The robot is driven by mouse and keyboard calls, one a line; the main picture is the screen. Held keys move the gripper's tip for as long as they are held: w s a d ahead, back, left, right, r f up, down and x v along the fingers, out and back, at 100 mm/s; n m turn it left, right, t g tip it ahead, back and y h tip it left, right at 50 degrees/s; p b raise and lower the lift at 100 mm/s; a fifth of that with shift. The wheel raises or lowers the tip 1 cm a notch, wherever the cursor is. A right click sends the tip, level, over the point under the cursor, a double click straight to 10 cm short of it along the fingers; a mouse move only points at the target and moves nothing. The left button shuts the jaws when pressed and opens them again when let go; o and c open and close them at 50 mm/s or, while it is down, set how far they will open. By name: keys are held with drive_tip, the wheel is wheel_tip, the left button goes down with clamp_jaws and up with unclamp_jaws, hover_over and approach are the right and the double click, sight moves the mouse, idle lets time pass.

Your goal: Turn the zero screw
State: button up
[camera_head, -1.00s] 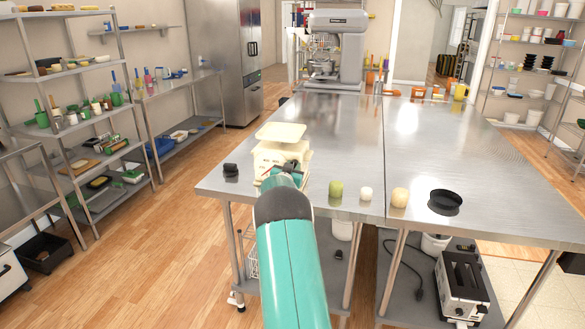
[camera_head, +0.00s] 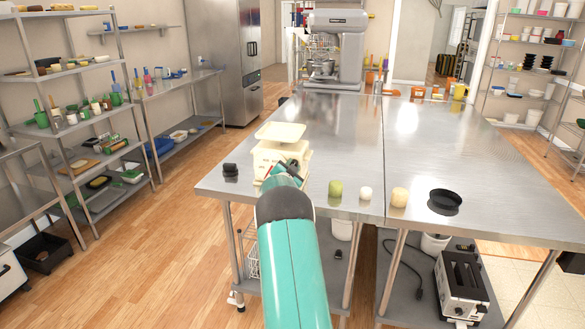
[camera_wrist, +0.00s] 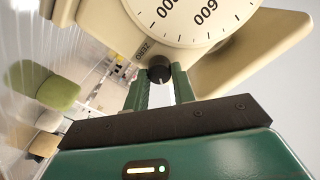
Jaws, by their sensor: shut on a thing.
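A cream kitchen scale (camera_head: 266,153) with a flat top pan (camera_head: 280,131) stands on the steel table, near its front left. In the wrist view its white round dial (camera_wrist: 195,15) shows large numbers. The black zero screw (camera_wrist: 158,70) sits below the dial, beside the word ZERO. My gripper (camera_wrist: 160,82) is at the scale's front, its two green fingers on either side of the screw and shut on it. In the head view the gripper (camera_head: 290,168) is partly hidden by my own arm, and the screw cannot be made out.
Black weights (camera_head: 230,171) stand left of the scale. A green item (camera_head: 336,188), a white item (camera_head: 366,193) and a tan item (camera_head: 399,197) stand to the right, then a black pan (camera_head: 445,199). A mixer (camera_head: 337,50) is at the back. The middle of the table is clear.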

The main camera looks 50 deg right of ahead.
drive_tip(key=o, duration=1)
drive_tip(key=shift+a, duration=0.1)
drive_tip(key=v, duration=1.3)
drive_tip(key=shift+s+a, duration=0.15)
drive_tip(key=shift+a, duration=0.1)
